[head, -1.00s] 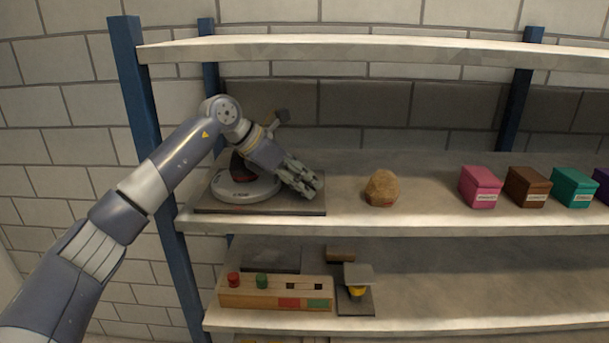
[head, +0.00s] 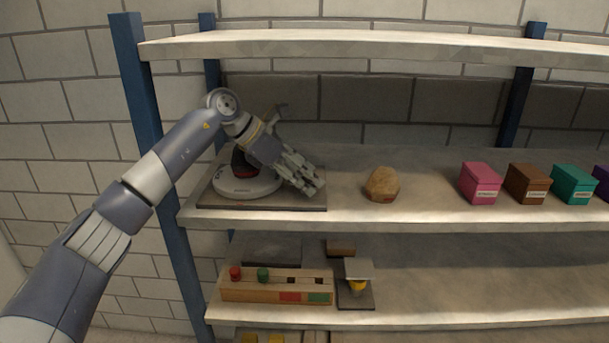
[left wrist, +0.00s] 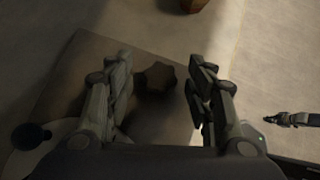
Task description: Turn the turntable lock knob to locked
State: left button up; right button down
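The turntable is a white round disc (head: 245,187) with a dark red and black object on it, set on a dark base plate (head: 300,203) at the left end of the middle shelf. The lock knob (left wrist: 157,78) is dark and lobed, on the plate in the left wrist view. My left gripper (head: 312,187) is over the right part of the plate and hides the knob in the head view. In the left wrist view its fingers (left wrist: 160,62) are apart, with the knob showing between them; contact cannot be told. The knob's setting is not readable.
A brown lump (head: 382,184) lies right of the plate. Pink (head: 480,184), brown (head: 527,184) and teal (head: 573,184) boxes stand farther right. The upper shelf (head: 370,48) is above my gripper. A wooden peg block (head: 262,289) is on the shelf below.

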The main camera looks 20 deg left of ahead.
jog(key=shift+d, duration=0.1)
pick_arm(q)
jog(key=v, duration=0.7)
jog(key=shift+s+a+r, duration=0.1)
jog(key=shift+a+r, duration=0.05)
dwell(0.4)
